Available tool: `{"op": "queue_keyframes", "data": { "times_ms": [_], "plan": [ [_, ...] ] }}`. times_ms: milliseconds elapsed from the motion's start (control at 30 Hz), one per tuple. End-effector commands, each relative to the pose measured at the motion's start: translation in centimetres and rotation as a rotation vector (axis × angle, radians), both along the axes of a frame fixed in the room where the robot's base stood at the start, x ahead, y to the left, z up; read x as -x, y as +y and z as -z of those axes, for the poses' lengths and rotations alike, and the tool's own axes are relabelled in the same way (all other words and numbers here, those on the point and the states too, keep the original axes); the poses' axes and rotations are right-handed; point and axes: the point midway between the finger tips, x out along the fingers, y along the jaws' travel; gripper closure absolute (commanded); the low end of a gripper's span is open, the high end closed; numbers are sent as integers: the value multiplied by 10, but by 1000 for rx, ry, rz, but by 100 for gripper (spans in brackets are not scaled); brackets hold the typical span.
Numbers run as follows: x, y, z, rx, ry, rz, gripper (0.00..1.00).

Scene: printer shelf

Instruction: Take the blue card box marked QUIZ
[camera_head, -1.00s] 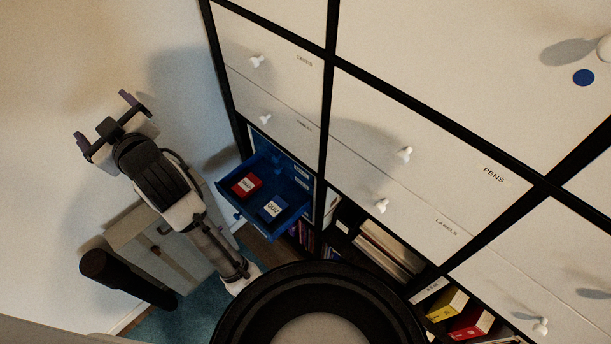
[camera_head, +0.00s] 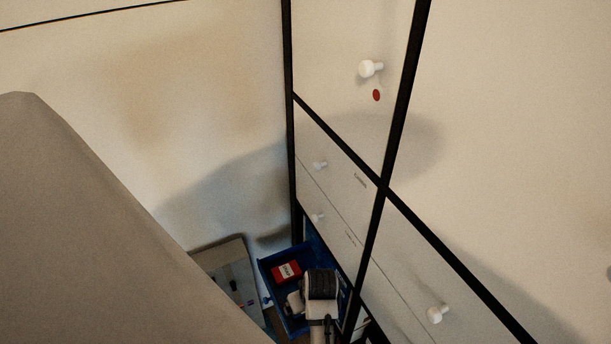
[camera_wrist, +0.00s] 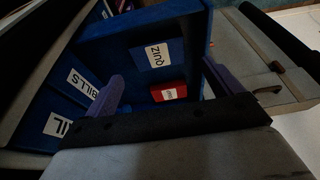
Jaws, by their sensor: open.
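The blue card box marked QUIZ (camera_wrist: 157,54) lies in an open blue drawer (camera_wrist: 190,22) in the wrist view, its white label upside down. A red box (camera_wrist: 169,92) with a white label lies beside it; it also shows in the head view (camera_head: 286,271). My gripper (camera_wrist: 161,76) is open and empty, its two purple fingers to the left and right of the boxes in the picture. I cannot tell how far above them the fingertips are. In the head view my arm's end is over the drawer (camera_head: 267,281) and hides the blue box.
Blue fronts with a BILLS label (camera_wrist: 82,83) and a partly cut-off label stand left in the wrist view. White cabinet doors with round knobs (camera_head: 370,69) rise above the drawer. A pale wall and a grey panel (camera_head: 228,268) are left of it.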

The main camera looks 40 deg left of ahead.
Motion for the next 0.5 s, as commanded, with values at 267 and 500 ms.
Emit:
{"op": "queue_keyframes", "data": {
  "times_ms": [267, 500],
  "plan": [
    [-3, 7, 23, 0, 0, -1, 9],
    [-10, 17, 50, 1, 1, -1, 9]
  ]
}}
